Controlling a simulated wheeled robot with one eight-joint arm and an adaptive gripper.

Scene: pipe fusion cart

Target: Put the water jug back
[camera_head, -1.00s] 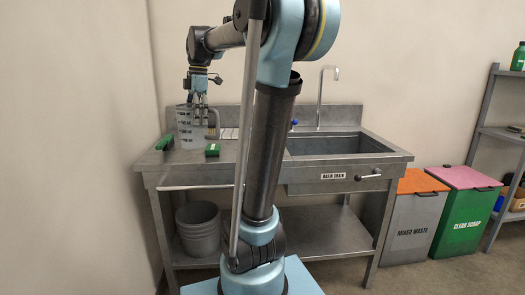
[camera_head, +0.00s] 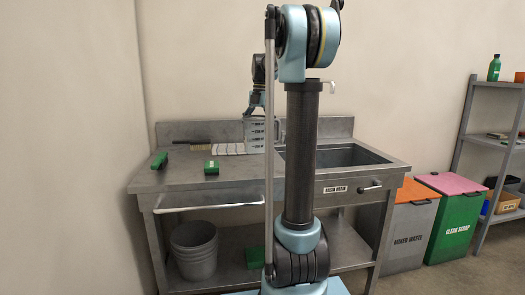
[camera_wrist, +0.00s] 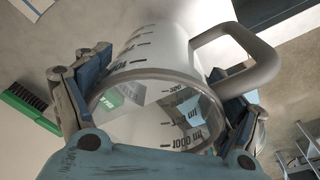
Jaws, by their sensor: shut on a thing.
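The clear water jug (camera_head: 256,138) with dark measuring marks is in my gripper (camera_head: 257,110), toward the back of the metal sink counter (camera_head: 180,178), left of the basin (camera_head: 348,157). My rod and column hide its right side in the head view. In the wrist view my gripper (camera_wrist: 160,88) is shut on the jug (camera_wrist: 165,48), with one finger on each side near its rim. The grey handle (camera_wrist: 245,55) points to the upper right and is clear of the fingers. I cannot tell whether the jug's base touches the counter.
A green brush (camera_head: 159,160) and a small green box (camera_head: 211,167) lie on the counter's left. A striped pale cloth (camera_head: 230,149) lies at the back. A bucket (camera_head: 194,250) stands on the lower shelf. Bins (camera_head: 412,220) and a shelf rack (camera_head: 485,135) are at right.

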